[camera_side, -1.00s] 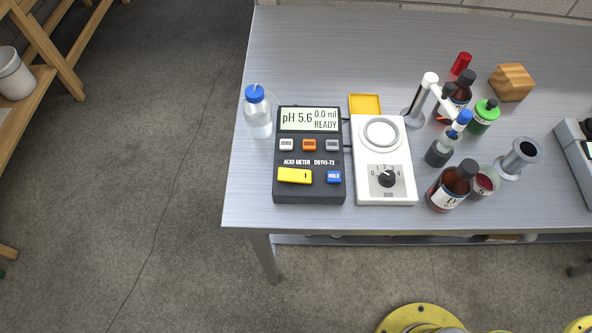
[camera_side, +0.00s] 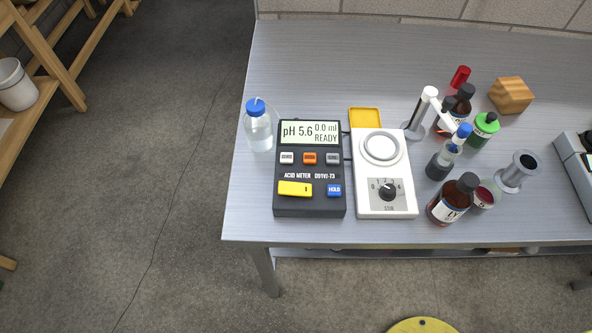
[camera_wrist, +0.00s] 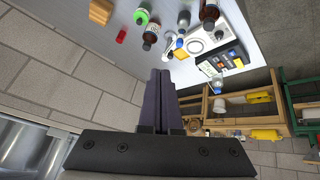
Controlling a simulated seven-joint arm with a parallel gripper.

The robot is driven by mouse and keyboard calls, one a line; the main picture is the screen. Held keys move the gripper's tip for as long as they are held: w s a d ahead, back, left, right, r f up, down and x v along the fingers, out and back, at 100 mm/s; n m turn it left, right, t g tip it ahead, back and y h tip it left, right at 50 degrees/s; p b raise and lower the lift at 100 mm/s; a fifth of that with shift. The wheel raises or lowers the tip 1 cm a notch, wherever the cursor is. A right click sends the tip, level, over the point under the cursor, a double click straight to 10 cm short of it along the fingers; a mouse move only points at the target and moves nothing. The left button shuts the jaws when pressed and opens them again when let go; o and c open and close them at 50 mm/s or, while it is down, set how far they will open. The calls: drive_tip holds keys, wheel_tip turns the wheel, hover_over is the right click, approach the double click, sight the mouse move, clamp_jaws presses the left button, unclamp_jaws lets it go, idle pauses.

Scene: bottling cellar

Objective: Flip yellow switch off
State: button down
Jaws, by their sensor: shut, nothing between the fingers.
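The dark acid meter (camera_side: 310,206) lies on the grey table, with its display lit and reading pH 5.6, 0.0 ml, READY. The yellow switch (camera_side: 294,188) is a wide rocker at the meter's lower left, with a small dark mark near its right end. A blue HOLD button (camera_side: 334,190) sits to its right. The meter also shows small in the wrist view (camera_wrist: 222,66). My gripper (camera_wrist: 160,73) appears in the wrist view with its two dark fingers together and nothing between them. It is apart from the meter and is not seen in the side view.
A white stirrer (camera_side: 384,205) with a knob stands right of the meter. A blue-capped bottle (camera_side: 259,134) stands at its upper left. Several bottles, including a brown one (camera_side: 448,207), and a wooden block (camera_side: 511,94) are further right. The table's front edge is clear.

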drive_tip(key=w+a+f+n+g+y, duration=0.1)
drive_tip(key=w+a+n, duration=0.3)
drive_tip(key=a, duration=0.6)
drive_tip(key=w+a+f+n+g+y, duration=0.1)
drive_tip(key=w+a+f+n+g, duration=0.1)
drive_tip(key=w+a, duration=0.6)
drive_tip(key=s+a+f+n+g, duration=0.1)
drive_tip(key=s+a+f+n, duration=0.1)
drive_tip(key=a+f, duration=0.5)
drive_tip(key=s+a+f+n+g, duration=0.2)
drive_tip(key=s+a+f, duration=0.3)
drive_tip(key=a, duration=0.9)
wheel_tip(320, 180, down, 2)
drive_tip(key=shift+f+h, duration=0.25)
drive_tip(key=shift+h, duration=0.05)
drive_tip(key=shift+s+a+f, duration=0.1)
drive_tip(key=shift+a, duration=0.05)
approach(285, 186)
drive_tip(key=x, duration=0.5)
drive_tip(key=shift+a, duration=0.1)
drive_tip(key=shift+x, duration=0.8)
